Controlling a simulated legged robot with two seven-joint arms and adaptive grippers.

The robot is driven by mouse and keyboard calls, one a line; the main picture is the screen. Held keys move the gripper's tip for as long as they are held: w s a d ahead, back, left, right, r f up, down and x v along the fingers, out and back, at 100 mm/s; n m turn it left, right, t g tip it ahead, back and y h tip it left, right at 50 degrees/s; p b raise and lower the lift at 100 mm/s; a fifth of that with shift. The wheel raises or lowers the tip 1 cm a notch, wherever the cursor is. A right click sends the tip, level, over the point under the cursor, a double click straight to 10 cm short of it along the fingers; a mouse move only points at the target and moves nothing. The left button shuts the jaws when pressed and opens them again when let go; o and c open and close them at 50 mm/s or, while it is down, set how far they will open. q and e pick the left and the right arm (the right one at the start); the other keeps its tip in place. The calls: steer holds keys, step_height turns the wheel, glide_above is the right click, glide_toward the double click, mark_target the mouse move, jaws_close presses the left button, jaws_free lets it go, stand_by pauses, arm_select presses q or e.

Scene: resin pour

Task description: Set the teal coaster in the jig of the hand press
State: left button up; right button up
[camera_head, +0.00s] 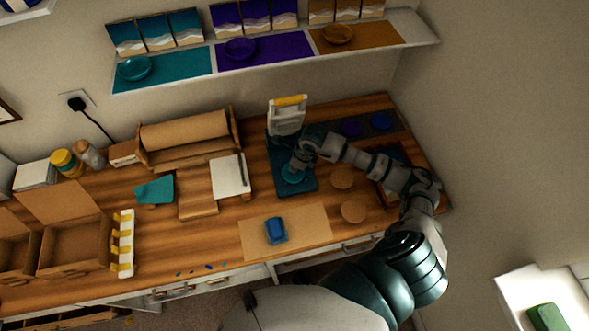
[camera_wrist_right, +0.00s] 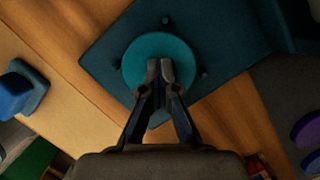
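The teal coaster (camera_head: 291,176) is a round disc lying on the dark teal base of the hand press (camera_head: 309,184). In the right wrist view the coaster (camera_wrist_right: 133,62) lies flat, with small dark pegs of the jig (camera_wrist_right: 204,74) around its rim. From here it looks to be between the pegs; I cannot tell if it is fully down. My right gripper (camera_wrist_right: 160,66) has its fingertips together over the coaster's middle, hiding part of it. I see nothing between the tips. Whether they touch the coaster is unclear. My left gripper is not in view.
The press's white upright with a yellow handle (camera_head: 289,101) stands behind the base. Wooden discs (camera_head: 355,212) lie to the right. A blue block (camera_head: 276,231) sits on a tan mat (camera_head: 311,219) in front. An open cardboard box (camera_head: 75,245) stands at the left.

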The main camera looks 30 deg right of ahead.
mark_target(303, 174)
steer(key=o, duration=1.2)
steer(key=shift+s+f, duration=0.4)
steer(key=shift+f, duration=0.3)
steer(key=o, duration=0.6)
steer(key=shift+w+d, duration=0.1)
steer(key=shift+w, duration=0.15)
steer(key=shift+c, duration=0.2)
steer(key=shift+d, duration=0.15)
steer(key=shift+r, duration=0.2)
steer(key=shift+r, duration=0.15)
steer(key=v, duration=1.1)
steer(key=shift+r, duration=0.4)
